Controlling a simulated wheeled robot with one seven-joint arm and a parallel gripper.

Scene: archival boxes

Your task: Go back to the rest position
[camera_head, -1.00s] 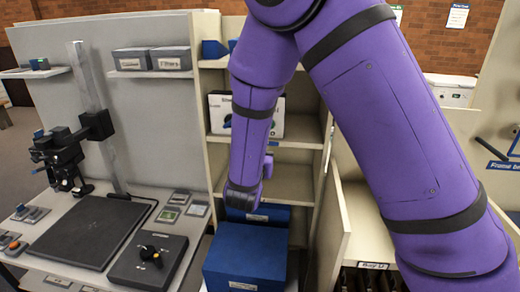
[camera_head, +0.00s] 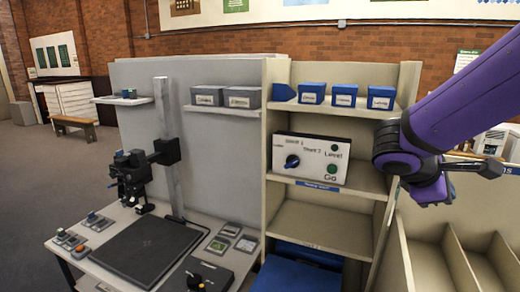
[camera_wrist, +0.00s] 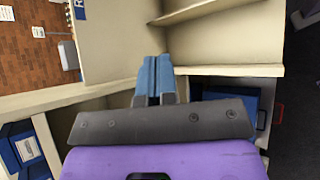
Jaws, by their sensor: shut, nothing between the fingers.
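My gripper (camera_wrist: 153,78) shows in the wrist view with its two blue fingers side by side, shut and empty. In the head view my purple arm comes in from the right, bends at the wrist and ends in front of the right side of the shelf unit. The fingertips are hard to make out there. No object is held.
The tan shelf unit (camera_head: 276,150) holds a white control panel (camera_head: 312,158) and several small blue boxes along its top. A blue box (camera_head: 296,276) sits low in front. A bench with a black board (camera_head: 147,250) and a camera stand (camera_head: 168,150) is at left.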

